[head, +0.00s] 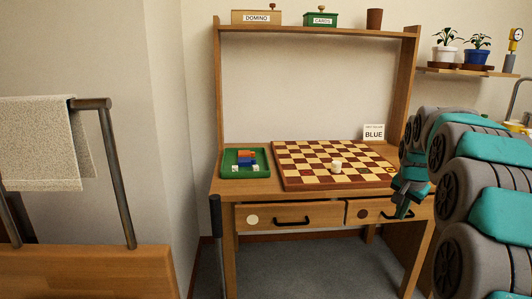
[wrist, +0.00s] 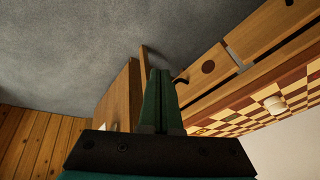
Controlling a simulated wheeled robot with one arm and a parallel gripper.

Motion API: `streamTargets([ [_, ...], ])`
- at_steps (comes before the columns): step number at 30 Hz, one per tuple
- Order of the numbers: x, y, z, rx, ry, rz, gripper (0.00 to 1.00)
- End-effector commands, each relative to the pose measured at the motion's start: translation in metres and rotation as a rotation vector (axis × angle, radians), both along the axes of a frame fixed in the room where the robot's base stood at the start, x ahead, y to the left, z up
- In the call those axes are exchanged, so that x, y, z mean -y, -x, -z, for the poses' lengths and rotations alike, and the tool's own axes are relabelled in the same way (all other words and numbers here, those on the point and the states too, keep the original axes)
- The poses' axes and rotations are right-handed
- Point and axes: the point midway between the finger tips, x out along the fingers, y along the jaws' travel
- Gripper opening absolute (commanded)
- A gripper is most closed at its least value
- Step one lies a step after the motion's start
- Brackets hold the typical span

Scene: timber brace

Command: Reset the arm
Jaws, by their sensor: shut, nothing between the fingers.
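My gripper (head: 405,208) is in front of the right end of the wooden desk (head: 228,189), beside the right drawer (head: 375,211). My grey and teal arm reaches to it from the right side of the head view. In the wrist view my gripper (wrist: 160,75) has its dark green fingers together with nothing between them. The fingers point toward the grey floor and the desk's drawer fronts. The arm hides part of the desk's right side in the head view.
A checkered board (head: 310,179) with a white piece (head: 336,167) lies on the desk beside a green tray (head: 229,174) holding colored blocks. A card (head: 373,132) reading BLUE stands behind. Boxes sit on the upper shelf (head: 330,31). A towel rail (head: 120,180) stands left. Grey floor (head: 280,270) lies below the desk.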

Motion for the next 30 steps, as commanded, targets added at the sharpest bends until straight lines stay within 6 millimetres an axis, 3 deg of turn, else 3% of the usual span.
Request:
streamTargets([
  [1,-0.020,0.018,0.001,-0.028,-0.001,-0.048,0.00],
  [6,-0.075,0.080,0.014,-0.130,-0.002,-0.210,0.00],
  [15,-0.151,0.209,0.045,-0.303,-0.010,-0.493,0.00],
  [24,-0.197,0.346,0.085,-0.462,-0.026,-0.762,0.00],
  [30,-0.208,0.408,0.106,-0.531,-0.042,-0.878,0.00],
])
